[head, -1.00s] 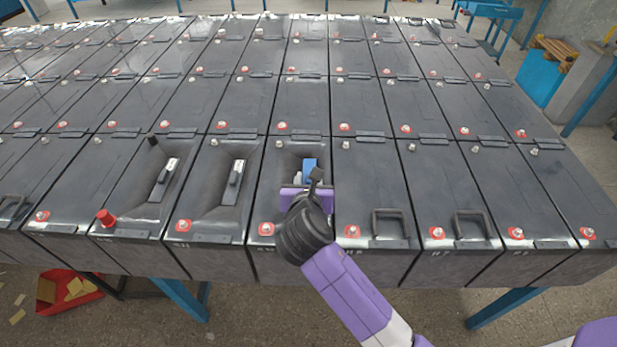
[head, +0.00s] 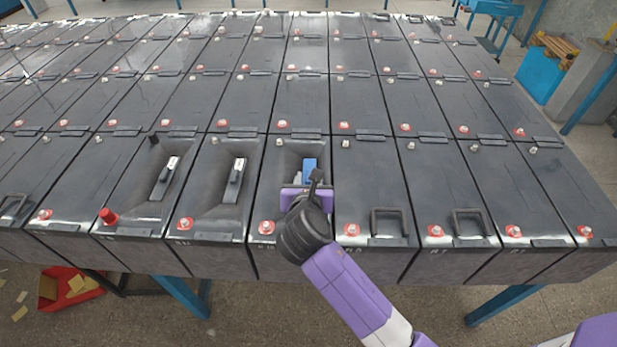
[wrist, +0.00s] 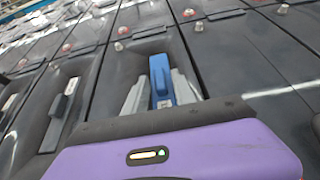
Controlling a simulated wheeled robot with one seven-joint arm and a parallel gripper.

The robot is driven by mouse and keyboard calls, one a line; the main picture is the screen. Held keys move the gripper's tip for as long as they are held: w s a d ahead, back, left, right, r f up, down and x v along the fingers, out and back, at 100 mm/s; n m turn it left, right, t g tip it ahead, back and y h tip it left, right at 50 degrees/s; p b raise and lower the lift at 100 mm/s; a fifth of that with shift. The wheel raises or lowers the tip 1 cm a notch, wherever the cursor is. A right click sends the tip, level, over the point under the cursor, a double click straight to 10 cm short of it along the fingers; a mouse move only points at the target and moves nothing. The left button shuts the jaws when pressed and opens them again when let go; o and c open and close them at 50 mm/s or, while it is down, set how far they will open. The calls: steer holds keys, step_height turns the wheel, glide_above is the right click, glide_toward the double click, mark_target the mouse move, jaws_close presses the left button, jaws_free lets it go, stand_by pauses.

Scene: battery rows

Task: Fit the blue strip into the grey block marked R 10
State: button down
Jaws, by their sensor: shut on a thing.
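The blue strip (head: 309,169) is between my gripper's fingers, over the recess of the dark grey block (head: 287,238) in the front row. The block's front label looks like R 10, but it is too small to read surely. My gripper (head: 306,186) is shut on the strip, seen from behind in the head view. In the wrist view, the strip (wrist: 161,80) stands between two grey fingers (wrist: 160,92), within the outline of the recess. Its lower end is hidden by my gripper, so I cannot tell how deep it sits or whether it touches the recess floor.
Two blocks to the left hold black-and-white strips (head: 235,178) in their recesses. A red cap (head: 108,217) stands on a further block. Raised black handles (head: 388,222) stand on blocks to the right. Red and grey terminals stick up around the recess.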

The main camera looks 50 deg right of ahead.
stand_by(0.4)
steer(key=shift+c, duration=2.3)
jaws_free()
steer(key=shift+r+p, duration=1.3)
steer(key=shift+p, duration=0.05)
steer(key=shift+r, duration=2.15)
